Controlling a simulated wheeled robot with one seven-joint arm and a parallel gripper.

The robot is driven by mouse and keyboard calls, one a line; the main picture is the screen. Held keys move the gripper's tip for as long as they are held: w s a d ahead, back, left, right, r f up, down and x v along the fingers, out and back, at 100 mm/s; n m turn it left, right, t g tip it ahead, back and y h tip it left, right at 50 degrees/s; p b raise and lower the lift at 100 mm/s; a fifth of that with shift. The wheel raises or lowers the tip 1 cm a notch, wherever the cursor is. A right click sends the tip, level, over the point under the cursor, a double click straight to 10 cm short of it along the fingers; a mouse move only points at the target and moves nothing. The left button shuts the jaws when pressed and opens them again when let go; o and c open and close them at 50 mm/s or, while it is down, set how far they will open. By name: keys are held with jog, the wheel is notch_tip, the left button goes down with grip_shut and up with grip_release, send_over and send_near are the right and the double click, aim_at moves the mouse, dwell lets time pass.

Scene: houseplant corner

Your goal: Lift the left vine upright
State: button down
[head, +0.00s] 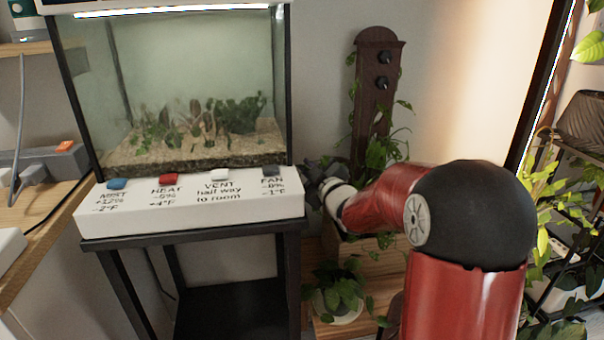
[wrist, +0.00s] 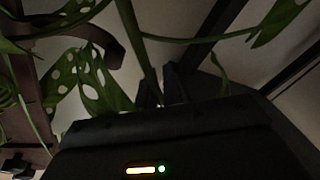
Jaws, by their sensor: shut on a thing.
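My gripper (wrist: 160,88) is shut on a green vine stem (wrist: 147,55), which rises from between the fingers in the wrist view. Leaves with pale holes (wrist: 88,80) hang to the left of the stem. In the head view my gripper (head: 318,175) is a dark shape low beside a brown wooden board (head: 368,105) with two dark pegs (head: 384,70). Vine leaves (head: 378,152) show along the board's lower part. My arm hides much of the vine's base, and the held stem cannot be made out in the head view.
A glass terrarium (head: 190,90) stands left of the gripper. Its white panel (head: 190,212) with coloured buttons is close to the gripper. A potted plant (head: 340,295) sits below, and a leafy plant rack (head: 575,240) stands at right.

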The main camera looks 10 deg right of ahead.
jog(key=d+r+m+t+p, duration=0.1)
jog(key=d+r+m, duration=0.3)
jog(key=d, duration=0.4)
jog(key=shift+r+m, duration=0.15)
jog(key=shift+m, duration=0.25)
jog(key=c, duration=1.5)
grip_release()
jog(key=shift+s, duration=0.1)
jog(key=b+v, duration=0.1)
jog(key=v, duration=0.6)
jog(key=shift+s, duration=0.35)
